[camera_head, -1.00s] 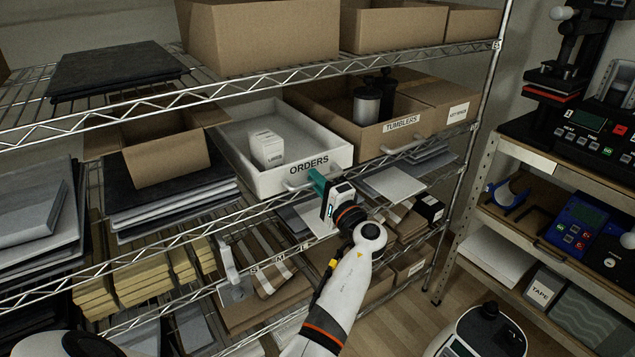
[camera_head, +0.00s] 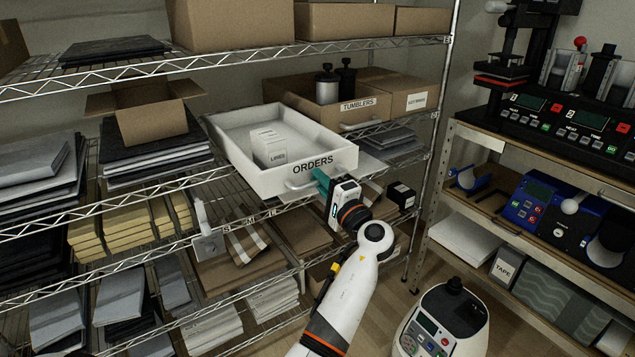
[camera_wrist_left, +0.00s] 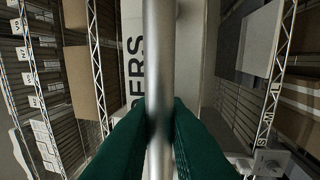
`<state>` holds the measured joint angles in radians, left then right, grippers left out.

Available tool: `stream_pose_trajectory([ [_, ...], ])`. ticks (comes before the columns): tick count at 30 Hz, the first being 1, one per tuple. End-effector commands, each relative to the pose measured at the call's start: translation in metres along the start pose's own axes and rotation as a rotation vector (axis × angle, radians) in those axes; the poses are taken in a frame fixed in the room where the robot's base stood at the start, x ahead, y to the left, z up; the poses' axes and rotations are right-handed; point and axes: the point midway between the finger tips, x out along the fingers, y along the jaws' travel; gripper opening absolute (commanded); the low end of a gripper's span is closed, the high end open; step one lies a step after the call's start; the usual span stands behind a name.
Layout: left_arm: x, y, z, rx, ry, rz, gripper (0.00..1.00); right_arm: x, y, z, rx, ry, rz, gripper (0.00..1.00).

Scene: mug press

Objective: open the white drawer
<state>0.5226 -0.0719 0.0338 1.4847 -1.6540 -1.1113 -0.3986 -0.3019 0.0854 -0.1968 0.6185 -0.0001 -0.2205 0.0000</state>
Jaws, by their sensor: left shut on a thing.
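The white drawer (camera_head: 258,183), labelled ORDERS, sits on the middle wire shelf and juts out past the shelf's front edge. A stack of white boxes (camera_head: 268,149) stands inside it. My left gripper (camera_head: 318,182) is at the front of the drawer, on its bar handle (camera_head: 300,184). In the left wrist view the green fingers (camera_wrist_left: 158,125) are closed around the metal handle (camera_wrist_left: 159,60), with the drawer's lettered front behind it. My right gripper is not in view.
A TUMBLERS box (camera_head: 358,106) stands right of the drawer on the same rack. An open cardboard box (camera_head: 150,118) on dark stacks is to the left. A bench with a press (camera_head: 560,125) is at the right. A white device (camera_head: 445,320) stands in front.

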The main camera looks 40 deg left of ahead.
Motion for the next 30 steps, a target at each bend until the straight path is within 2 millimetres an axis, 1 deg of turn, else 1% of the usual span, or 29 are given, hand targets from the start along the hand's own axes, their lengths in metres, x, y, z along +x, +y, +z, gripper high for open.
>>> stream_pose_trajectory([
  [3,-0.011,0.003,0.000,-0.001,0.000,0.002,0.00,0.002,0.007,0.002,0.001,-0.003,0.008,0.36],
  [8,-0.018,0.004,0.000,0.000,0.002,0.001,0.00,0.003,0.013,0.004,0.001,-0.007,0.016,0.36],
  [20,-0.020,0.005,0.000,-0.001,0.002,0.001,0.00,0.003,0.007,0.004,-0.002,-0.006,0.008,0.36],
  [21,-0.020,0.005,0.000,-0.001,0.002,0.002,0.17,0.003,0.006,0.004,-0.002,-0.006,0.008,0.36],
  [23,-0.020,0.005,0.000,-0.001,0.001,0.002,0.26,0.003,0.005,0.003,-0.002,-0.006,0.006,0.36],
  [24,-0.020,0.005,0.000,-0.001,0.001,0.002,0.33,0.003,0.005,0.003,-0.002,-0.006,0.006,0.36],
  [30,-0.020,0.005,0.000,-0.001,0.001,0.002,0.33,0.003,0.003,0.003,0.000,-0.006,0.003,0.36],
])
